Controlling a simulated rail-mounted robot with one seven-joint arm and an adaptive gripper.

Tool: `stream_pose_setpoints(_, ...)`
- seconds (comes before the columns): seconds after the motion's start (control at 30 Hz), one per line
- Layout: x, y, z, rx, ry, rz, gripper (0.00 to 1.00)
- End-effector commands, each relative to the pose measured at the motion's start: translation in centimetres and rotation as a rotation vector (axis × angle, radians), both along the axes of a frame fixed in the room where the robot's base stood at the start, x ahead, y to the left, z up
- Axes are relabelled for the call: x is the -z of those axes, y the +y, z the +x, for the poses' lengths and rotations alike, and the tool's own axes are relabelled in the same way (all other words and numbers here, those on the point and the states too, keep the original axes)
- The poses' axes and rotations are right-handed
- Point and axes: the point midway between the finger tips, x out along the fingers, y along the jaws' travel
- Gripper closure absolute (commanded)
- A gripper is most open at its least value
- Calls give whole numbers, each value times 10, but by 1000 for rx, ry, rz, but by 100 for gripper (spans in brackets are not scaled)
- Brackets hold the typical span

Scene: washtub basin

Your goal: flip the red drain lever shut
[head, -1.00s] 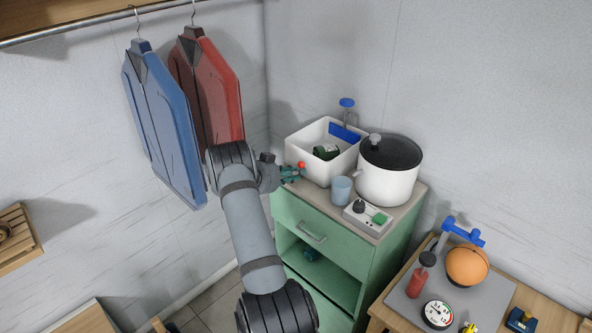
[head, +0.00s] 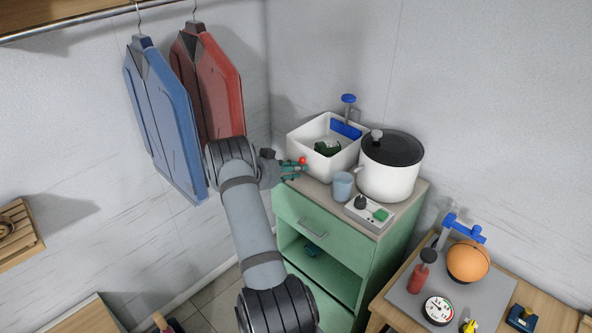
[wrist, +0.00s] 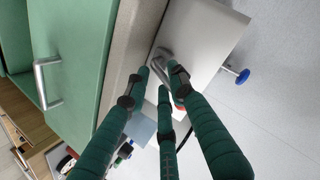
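The white washtub basin (head: 300,149) stands on the green cabinet's top. The drain lever's red knob (head: 302,160) shows at the basin's near left side, right at my fingertips. My gripper (head: 294,170) has teal fingers and is beside the basin wall at the lever. In the wrist view my gripper (wrist: 160,80) has its fingertips apart, close to the basin wall (wrist: 205,40). A grey metal bracket (wrist: 161,54) shows just beyond the tips, and a bit of red (wrist: 179,102) shows between two fingers. Whether a finger touches the lever is hidden.
A blue cup (head: 342,185), a white pot (head: 388,180) and a control box (head: 369,212) stand right of my gripper on the cabinet top. A blue-handled tap (head: 348,99) rises behind the basin. A dark green object (head: 327,147) lies inside it.

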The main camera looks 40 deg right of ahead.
Motion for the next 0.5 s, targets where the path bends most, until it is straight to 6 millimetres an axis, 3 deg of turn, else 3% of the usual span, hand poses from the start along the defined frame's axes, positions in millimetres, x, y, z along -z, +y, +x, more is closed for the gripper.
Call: stream_pose_setpoints(0.5,-42,86,-15,-2,0,0,77)
